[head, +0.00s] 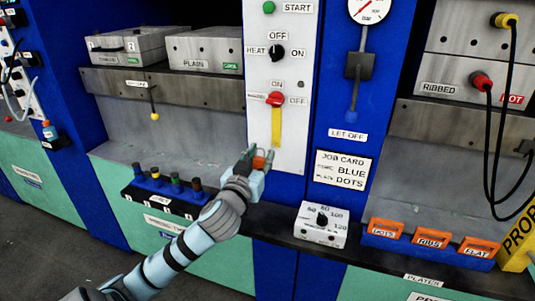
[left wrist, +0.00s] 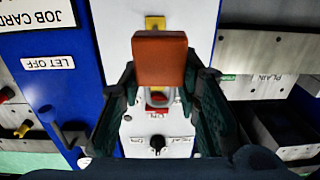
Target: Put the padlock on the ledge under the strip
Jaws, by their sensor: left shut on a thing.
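My left gripper (head: 257,165) is shut on the orange-red padlock (head: 262,158), in front of the lower part of the white panel. In the left wrist view the padlock (left wrist: 159,57) sits between the dark fingers, its grey shackle partly seen below the body. The yellow strip (head: 276,127) hangs under the red ON/OFF switch (head: 275,99), just above the padlock in the head view. The dark ledge (head: 268,228) runs below the white panel, lower than the gripper. The padlock appears clear of the ledge. My right gripper is not in view.
A grey dial box (head: 321,224) stands on the ledge to the right. Orange plates (head: 430,238) sit in a blue rack farther right. Several coloured pegs (head: 175,181) stand in a black rack to the left. A job card (head: 341,172) is on the blue post.

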